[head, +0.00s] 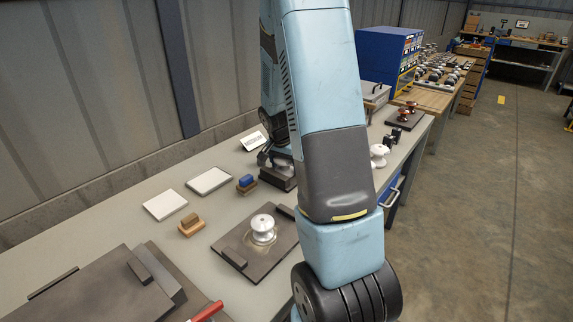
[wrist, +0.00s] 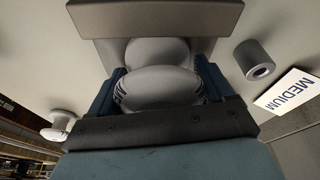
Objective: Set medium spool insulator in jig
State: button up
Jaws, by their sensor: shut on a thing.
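In the wrist view my gripper (wrist: 160,88) is shut on a pale grey, rounded spool insulator (wrist: 158,86), with a dark blue finger on each side. A second rounded pale part shows just beyond it; I cannot tell whether it belongs to the same spool. A card reading MEDIUM (wrist: 288,92) lies to the right. A dark grey block (wrist: 155,18) crosses the top, close beyond the insulator; whether it is part of the jig is unclear.
A white spool (head: 263,228) stands on a dark plate (head: 238,258) in the head view. Other white spools (head: 378,154) stand right of my arm. A grey hollow cylinder (wrist: 253,60) and a white spool (wrist: 59,124) flank the gripper.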

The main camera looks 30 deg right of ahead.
jog(key=o, duration=1.5)
jog(key=v, duration=1.1)
jog(key=shift+v, duration=0.8)
jog(key=s+a+r+n+t+y, duration=0.1)
jog(key=s+a+r+n, duration=0.3)
jog(key=s, duration=0.4)
jog(key=s+a+r+n+t, duration=0.1)
jog(key=s+a+r+n, duration=0.3)
jog(key=s+a+r, duration=0.2)
jog(key=s+a+r+n+t+y, duration=0.1)
jog(key=s+a+r, duration=0.4)
jog(key=s, duration=0.5)
jog(key=shift+s+a+r+n+t+y, duration=0.15)
jog(key=shift+a+n+t, duration=0.1)
jog(key=shift+n, duration=0.45)
jog(key=shift+w+a+r+n+t+y, duration=0.15)
jog(key=shift+a+n+t, duration=0.1)
jog(key=shift+n, duration=0.45)
